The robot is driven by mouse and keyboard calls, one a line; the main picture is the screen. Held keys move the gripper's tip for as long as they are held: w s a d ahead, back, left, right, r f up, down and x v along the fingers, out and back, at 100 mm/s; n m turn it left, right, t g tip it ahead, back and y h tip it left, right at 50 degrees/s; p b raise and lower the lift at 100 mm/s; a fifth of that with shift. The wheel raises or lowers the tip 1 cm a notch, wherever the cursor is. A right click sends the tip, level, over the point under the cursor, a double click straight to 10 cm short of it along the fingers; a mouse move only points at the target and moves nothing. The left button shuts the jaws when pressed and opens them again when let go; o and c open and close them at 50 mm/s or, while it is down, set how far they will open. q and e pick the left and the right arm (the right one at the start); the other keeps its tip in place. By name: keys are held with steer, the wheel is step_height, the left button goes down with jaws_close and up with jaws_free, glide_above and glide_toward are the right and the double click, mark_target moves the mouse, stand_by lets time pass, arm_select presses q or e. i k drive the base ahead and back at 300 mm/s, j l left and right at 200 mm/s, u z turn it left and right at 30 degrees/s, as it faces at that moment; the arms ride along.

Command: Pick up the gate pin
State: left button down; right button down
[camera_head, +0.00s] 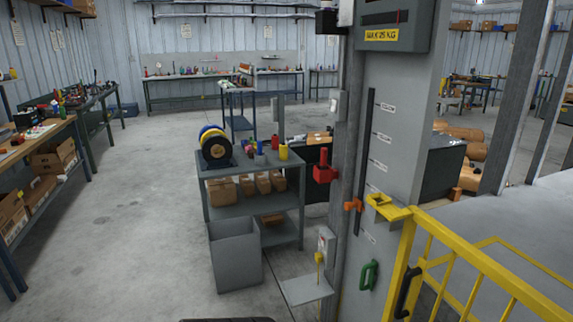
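No part is labelled as the gate pin, so I cannot tell for sure which one it is. A thin yellow pin-like piece (319,262) is upright at the post, just above a small grey shelf (308,291). A red upright piece (323,158) sits in a red bracket higher on the post. The yellow gate (470,262) stands at the right, with a yellow latch bracket (388,207) at its upper left corner. Neither of my grippers is in view.
A grey column (390,120) with a slot and an orange slider (354,205) stands beside the gate. A green handle (369,275) is low on it. A grey cart (250,207) and grey bin (235,254) are left of the post. Open floor (130,220) lies farther left.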

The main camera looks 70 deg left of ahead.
mark_target(324, 152)
steer(key=j+u, duration=0.1)
steer(key=u, duration=1.95)
